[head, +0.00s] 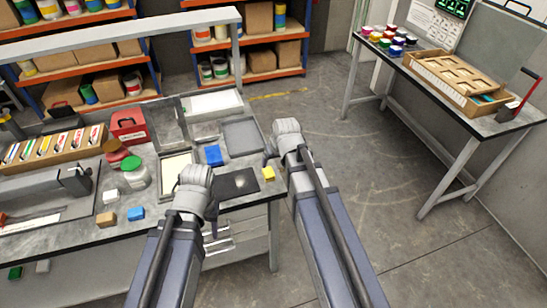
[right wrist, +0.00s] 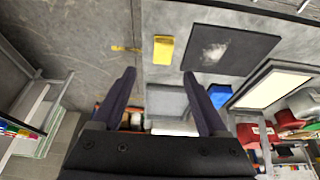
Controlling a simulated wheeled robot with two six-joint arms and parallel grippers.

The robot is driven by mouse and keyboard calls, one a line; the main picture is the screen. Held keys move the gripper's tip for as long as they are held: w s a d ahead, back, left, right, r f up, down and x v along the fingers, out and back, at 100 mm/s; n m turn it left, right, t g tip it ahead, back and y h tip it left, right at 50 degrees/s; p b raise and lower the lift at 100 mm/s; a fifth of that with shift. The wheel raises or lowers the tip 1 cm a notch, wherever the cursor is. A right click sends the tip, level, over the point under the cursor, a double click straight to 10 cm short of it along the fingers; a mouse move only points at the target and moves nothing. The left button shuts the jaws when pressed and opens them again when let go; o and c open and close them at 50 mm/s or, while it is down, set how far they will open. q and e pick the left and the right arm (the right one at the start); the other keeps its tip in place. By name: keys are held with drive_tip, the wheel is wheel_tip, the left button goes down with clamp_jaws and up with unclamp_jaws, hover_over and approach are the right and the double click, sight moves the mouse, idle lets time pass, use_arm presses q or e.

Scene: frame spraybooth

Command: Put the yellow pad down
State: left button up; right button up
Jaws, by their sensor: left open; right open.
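The yellow pad (head: 268,173) lies on the grey table (head: 262,194) near its right edge, beside a dark square plate (head: 238,183) with a pale smudge. In the right wrist view the yellow pad (right wrist: 163,49) lies apart from the dark plate (right wrist: 215,50), beyond my fingertips. My right gripper (right wrist: 160,76) is open, with nothing between its fingers. In the head view my right gripper (head: 272,150) is just beyond the table's right edge, close to the pad. My left gripper (head: 194,182) is over the table's front part; its fingers are partly hidden by its wrist.
A blue pad (head: 213,155), a framed pale panel (head: 176,168), a green-lidded jar (head: 134,172) and a red box (head: 128,124) stand on the table. A second table (head: 447,105) with a wooden tray is at right. Floor between is clear.

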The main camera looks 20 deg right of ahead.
drive_tip(key=s+a+n+g, duration=0.1)
drive_tip(key=s+a+g, duration=0.1)
drive_tip(key=s+a, duration=0.4)
drive_tip(key=s+a+n+g+h, duration=0.1)
drive_tip(key=s+a+n+g, duration=0.1)
drive_tip(key=s+a, duration=0.5)
drive_tip(key=s+g, duration=0.1)
drive_tip(key=s, duration=0.4)
drive_tip(key=shift+s+a+f+h, duration=0.25)
drive_tip(key=shift+s+f+h, duration=0.05)
drive_tip(key=shift+s+f, duration=0.1)
drive_tip(key=shift+w, duration=0.1)
drive_tip(key=shift+f+b, duration=0.7)
drive_tip(key=shift+f, duration=0.1)
